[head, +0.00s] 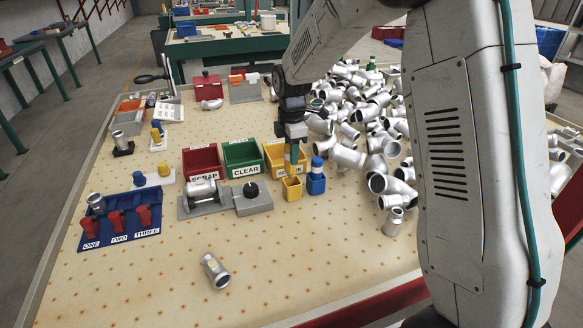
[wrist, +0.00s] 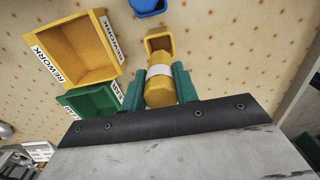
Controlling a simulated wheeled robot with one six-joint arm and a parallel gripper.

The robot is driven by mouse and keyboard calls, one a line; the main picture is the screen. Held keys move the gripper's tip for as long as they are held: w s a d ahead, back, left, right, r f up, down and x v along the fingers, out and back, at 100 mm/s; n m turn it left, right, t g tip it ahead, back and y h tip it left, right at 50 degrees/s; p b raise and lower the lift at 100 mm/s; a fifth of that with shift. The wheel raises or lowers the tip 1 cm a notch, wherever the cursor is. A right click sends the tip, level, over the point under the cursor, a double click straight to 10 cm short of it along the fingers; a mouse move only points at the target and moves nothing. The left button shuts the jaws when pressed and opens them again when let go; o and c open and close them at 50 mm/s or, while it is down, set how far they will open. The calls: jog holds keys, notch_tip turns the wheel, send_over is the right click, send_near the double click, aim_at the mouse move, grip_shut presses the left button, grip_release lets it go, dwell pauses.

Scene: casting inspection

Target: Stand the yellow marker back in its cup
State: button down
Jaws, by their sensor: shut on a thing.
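My gripper (head: 292,150) is shut on the yellow marker (wrist: 160,86), a thick yellow cylinder with a white band, held between the two green fingers in the wrist view (wrist: 158,88). The marker is mostly hidden by the fingers in the head view. The yellow cup (head: 292,189) stands on the table just below the fingers. In the wrist view the cup (wrist: 158,35) lies just beyond the marker's far end, its open mouth partly visible. I cannot tell whether the marker's end is above the rim or inside it.
A blue cup (head: 316,184) with a blue marker stands close right of the yellow cup. The yellow REWORK bin (head: 273,154), green CLEAR bin (head: 243,157) and red SCRAP bin (head: 202,161) are to the left. A heap of metal castings (head: 355,110) lies behind right. The front table is mostly clear.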

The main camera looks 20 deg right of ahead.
aim_at(292, 170)
jog(key=shift+f, duration=3.1)
jog(key=shift+f, duration=0.1)
jog(key=shift+f, duration=0.15)
jog(key=c, duration=1.1)
grip_release()
